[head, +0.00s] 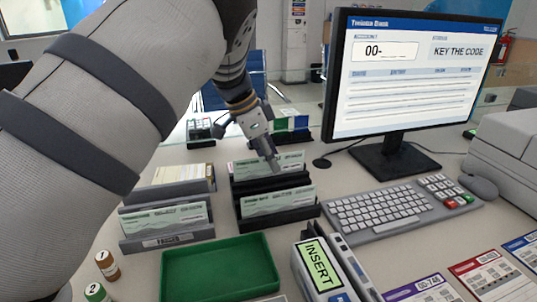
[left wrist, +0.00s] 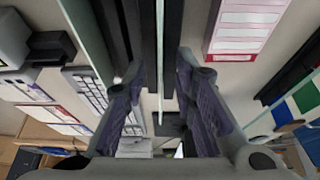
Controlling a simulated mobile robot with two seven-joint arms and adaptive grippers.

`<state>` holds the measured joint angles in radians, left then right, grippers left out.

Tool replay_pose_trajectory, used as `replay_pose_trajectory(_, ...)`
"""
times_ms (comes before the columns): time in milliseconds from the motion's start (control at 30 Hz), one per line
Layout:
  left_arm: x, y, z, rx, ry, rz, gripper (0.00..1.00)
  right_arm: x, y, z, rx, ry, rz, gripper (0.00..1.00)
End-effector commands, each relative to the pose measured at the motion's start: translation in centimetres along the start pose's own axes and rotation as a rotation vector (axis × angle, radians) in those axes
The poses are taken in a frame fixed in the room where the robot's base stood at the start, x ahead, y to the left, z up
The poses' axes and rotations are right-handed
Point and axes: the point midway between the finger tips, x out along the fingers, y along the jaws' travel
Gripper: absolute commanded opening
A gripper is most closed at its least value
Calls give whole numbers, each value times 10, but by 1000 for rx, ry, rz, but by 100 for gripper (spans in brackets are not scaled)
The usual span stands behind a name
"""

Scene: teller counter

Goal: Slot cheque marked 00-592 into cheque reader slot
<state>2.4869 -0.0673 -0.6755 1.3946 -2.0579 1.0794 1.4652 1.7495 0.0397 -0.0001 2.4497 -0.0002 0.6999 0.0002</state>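A black rack (head: 296,214) holds upright green cheques, one at the front (head: 277,201) and one behind (head: 290,160); no number on them is legible. My left gripper (head: 274,163) points down at the rear cheque. In the left wrist view its fingers (left wrist: 160,72) are apart, with a thin upright sheet edge (left wrist: 159,45) between them and neither finger clearly touching it. The cheque reader (head: 309,276) stands at the front, its display reading INSERT; its long slot (head: 351,268) runs along the right side. My right gripper is not in view.
A grey rack (head: 168,243) with cheques and a green tray (head: 220,270) are at left. The monitor (head: 413,75) reads "00-" and "KEY THE CODE". A keyboard (head: 380,215) lies right of the black rack. Coloured cards (head: 490,276) lie at front right. Two small numbered cylinders (head: 107,265) stand at left.

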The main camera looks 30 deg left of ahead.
Motion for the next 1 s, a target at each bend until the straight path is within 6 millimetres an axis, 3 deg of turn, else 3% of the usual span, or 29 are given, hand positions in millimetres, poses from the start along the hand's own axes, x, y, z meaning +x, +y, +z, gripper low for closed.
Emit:
replay_pose_trajectory(33, 0, 0, 0, 0, 0, 0, 12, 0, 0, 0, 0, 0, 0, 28)
replay_pose_trajectory(100, 0, 0, 0, 0, 0, 0, 0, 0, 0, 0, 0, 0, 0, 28)
replay_pose_trajectory(533, -2, 0, 0, 1, 0, 0, 0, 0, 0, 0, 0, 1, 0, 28)
replay_pose_trajectory(1000, -31, 0, -12, 2, 2, -2, 0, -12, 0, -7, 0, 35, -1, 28)
